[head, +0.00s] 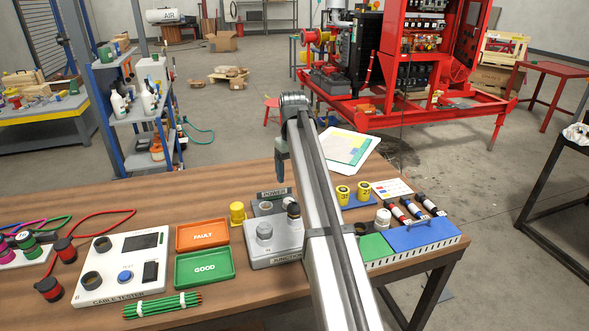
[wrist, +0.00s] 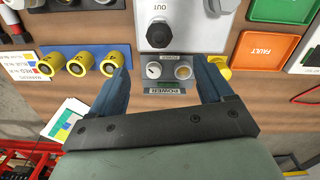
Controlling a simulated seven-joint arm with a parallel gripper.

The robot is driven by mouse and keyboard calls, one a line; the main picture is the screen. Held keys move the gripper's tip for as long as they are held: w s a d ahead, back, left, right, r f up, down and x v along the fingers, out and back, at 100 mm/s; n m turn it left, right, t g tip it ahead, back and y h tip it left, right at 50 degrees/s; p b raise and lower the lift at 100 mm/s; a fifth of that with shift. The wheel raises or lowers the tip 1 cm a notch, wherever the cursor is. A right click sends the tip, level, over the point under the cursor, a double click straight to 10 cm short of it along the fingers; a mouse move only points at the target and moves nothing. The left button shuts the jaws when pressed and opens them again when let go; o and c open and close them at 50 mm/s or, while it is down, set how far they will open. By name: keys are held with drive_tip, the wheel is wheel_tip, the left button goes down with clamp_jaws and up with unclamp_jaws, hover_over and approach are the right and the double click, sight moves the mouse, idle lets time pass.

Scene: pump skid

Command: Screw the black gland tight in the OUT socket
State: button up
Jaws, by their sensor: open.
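The black gland (wrist: 158,33) stands upright in the OUT socket of the grey junction box (wrist: 190,38), beside the OUT lettering. In the head view the gland (head: 293,212) is at the right back of the junction box (head: 280,248). I cannot tell how far it is screwed in. My gripper (wrist: 163,68) is open and empty, with its fingers apart over the POWER block, on the far side of the box from the head camera. In the head view the gripper (head: 281,168) is above the table, partly hidden by my arm.
The POWER block (wrist: 168,72) with two round fittings sits below my fingers. Several yellow parts (wrist: 78,65) line a blue strip to one side. A yellow cap (head: 237,212), the FAULT tray (head: 202,235) and the GOOD tray (head: 205,269) lie left. A blue case (head: 420,236) lies right.

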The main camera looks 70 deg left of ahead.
sight(294, 203)
wheel_tip(294, 203, down, 13)
drive_tip(key=shift+f, duration=0.1)
idle(0.5)
drive_tip(key=shift+c, duration=0.4)
drive_tip(key=c, duration=1)
drive_tip(key=m, duration=0.9)
drive_tip(key=o, duration=1.1)
